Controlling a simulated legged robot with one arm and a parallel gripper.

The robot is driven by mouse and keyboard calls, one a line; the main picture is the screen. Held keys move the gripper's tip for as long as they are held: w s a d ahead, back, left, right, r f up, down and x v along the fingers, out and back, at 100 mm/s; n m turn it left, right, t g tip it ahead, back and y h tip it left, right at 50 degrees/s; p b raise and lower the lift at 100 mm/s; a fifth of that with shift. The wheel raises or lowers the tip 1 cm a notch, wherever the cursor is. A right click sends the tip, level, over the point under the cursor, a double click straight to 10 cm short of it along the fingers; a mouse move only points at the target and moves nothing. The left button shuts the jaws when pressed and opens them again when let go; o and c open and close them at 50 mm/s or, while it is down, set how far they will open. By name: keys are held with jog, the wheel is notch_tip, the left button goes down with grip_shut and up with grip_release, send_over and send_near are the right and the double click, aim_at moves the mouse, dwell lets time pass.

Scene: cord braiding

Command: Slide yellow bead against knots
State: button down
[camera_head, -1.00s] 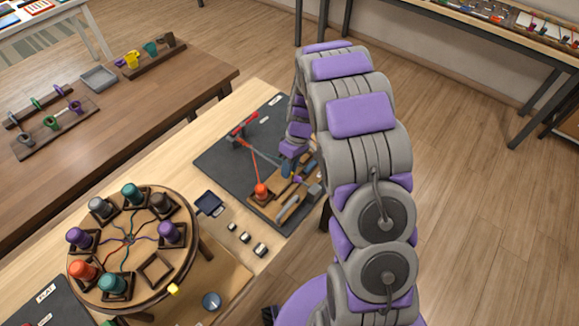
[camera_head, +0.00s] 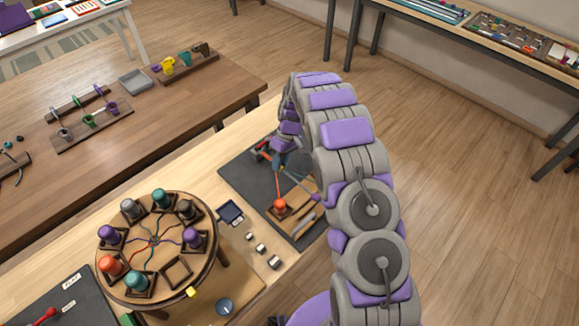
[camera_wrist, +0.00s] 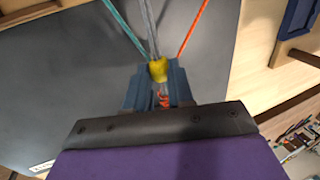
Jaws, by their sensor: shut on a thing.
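The yellow bead (camera_wrist: 158,70) sits between the tips of my gripper (camera_wrist: 158,84) in the wrist view, and the gripper is shut on it. A teal cord (camera_wrist: 122,24), a grey cord (camera_wrist: 150,25) and an orange cord (camera_wrist: 192,28) fan out from the bead toward the top. A short red-orange stretch shows between the fingers below the bead; whether it is knots I cannot tell. In the head view my gripper (camera_head: 281,161) is over the dark mat (camera_head: 243,180), close to a red clamp (camera_head: 262,152). The bead is too small to see there.
An orange bobbin (camera_head: 280,206) stands on a wooden block on the mat. A round braiding stand (camera_head: 155,270) with several coloured bobbins is at the left. A dark blue tray (camera_head: 230,213) and small metal pieces (camera_head: 261,249) lie between them.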

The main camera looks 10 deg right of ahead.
jog(key=shift+w+a, duration=0.65)
jog(key=shift+w, duration=0.3)
jog(key=c, duration=0.9)
grip_release()
jog(key=shift+c, duration=0.2)
jog(key=shift+p, duration=0.3)
jog(key=p+v, duration=0.2)
jog(key=v, duration=1.5)
jog(key=shift+p, duration=0.3)
jog(key=shift+r, duration=0.2)
